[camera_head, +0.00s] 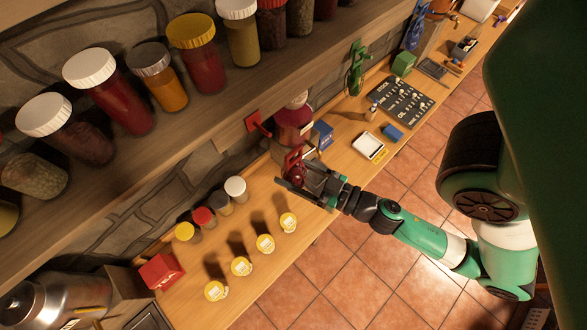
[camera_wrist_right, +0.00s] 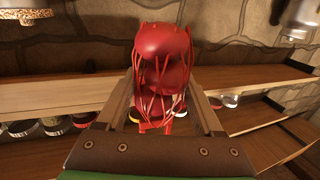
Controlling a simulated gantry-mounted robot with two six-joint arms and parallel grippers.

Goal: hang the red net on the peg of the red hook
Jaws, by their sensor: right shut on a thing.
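The red net (camera_head: 294,163) is a mesh bag with round red contents. My right gripper (camera_head: 297,180) is shut on it and holds it above the counter. In the right wrist view the net (camera_wrist_right: 163,55) stands up between the fingers (camera_wrist_right: 164,100). The red hook (camera_head: 256,122) is on the edge of the upper wooden shelf, its peg sticking out toward the lower right. The net is apart from the peg, below and to its right. I cannot make out the hook in the wrist view. My left gripper is not in view.
A large red jar (camera_head: 294,127) stands behind the net, close to the hook. Several jars line the upper shelf (camera_head: 225,75). Small jars and yellow-lidded pots (camera_head: 265,243) stand on the counter (camera_head: 185,270). A green net (camera_head: 356,66) hangs farther along.

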